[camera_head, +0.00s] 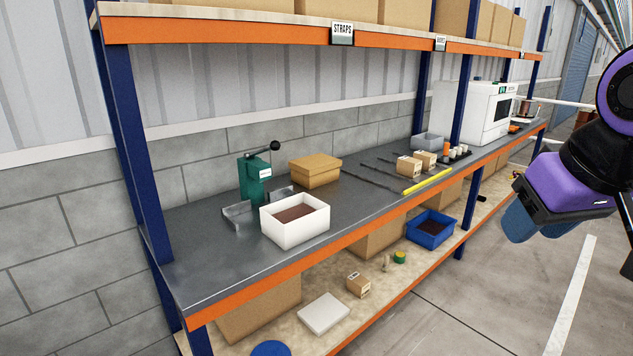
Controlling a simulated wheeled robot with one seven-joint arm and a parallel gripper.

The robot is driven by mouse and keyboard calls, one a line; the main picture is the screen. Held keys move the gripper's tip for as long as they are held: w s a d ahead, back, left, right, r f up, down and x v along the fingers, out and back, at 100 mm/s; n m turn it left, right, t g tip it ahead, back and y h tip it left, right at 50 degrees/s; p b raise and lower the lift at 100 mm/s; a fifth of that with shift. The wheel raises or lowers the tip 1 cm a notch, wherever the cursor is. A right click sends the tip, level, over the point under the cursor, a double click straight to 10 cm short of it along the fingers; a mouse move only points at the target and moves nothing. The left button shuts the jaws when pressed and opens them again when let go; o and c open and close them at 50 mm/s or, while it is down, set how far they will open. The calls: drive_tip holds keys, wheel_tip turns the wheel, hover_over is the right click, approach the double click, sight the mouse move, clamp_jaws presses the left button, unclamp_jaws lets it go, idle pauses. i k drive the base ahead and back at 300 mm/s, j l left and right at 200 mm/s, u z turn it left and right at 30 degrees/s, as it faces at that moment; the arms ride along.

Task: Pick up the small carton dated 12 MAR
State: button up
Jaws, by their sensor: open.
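Two small brown cartons with pale labels stand side by side on the grey upper worktop: a left one (409,166) and a right one (426,161), behind a yellow bar. A third small labelled carton (358,284) sits on the lower shelf. The dates on all three labels are too small to read, so I cannot tell which is 12 MAR. My gripper (522,223) hangs at the right, out over the aisle, apart from the rack and all cartons. It is open, and nothing shows in it.
On the worktop (205,270) are a white bin (295,222), a green press (254,180), a tan box (315,171), thin rods, the yellow bar (427,182) and a white machine (487,113). A blue bin (430,228) stands on the lower shelf. A blue upright (465,95) rises behind the cartons.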

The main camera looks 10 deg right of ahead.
sight(429, 160)
drive_tip(key=i+l, duration=0.15)
drive_tip(key=l, duration=0.3)
drive_tip(key=i+l, duration=0.15)
drive_tip(key=l, duration=0.25)
drive_tip(key=i+l, duration=0.1)
drive_tip(key=l, duration=0.35)
drive_tip(key=i+l, duration=0.15)
drive_tip(key=l, duration=0.3)
drive_tip(key=i+l+u, duration=0.1)
drive_tip(key=l, duration=0.35)
drive_tip(key=i+l, duration=0.15)
drive_tip(key=l, duration=0.25)
drive_tip(key=i+l, duration=0.15)
drive_tip(key=l, duration=0.3)
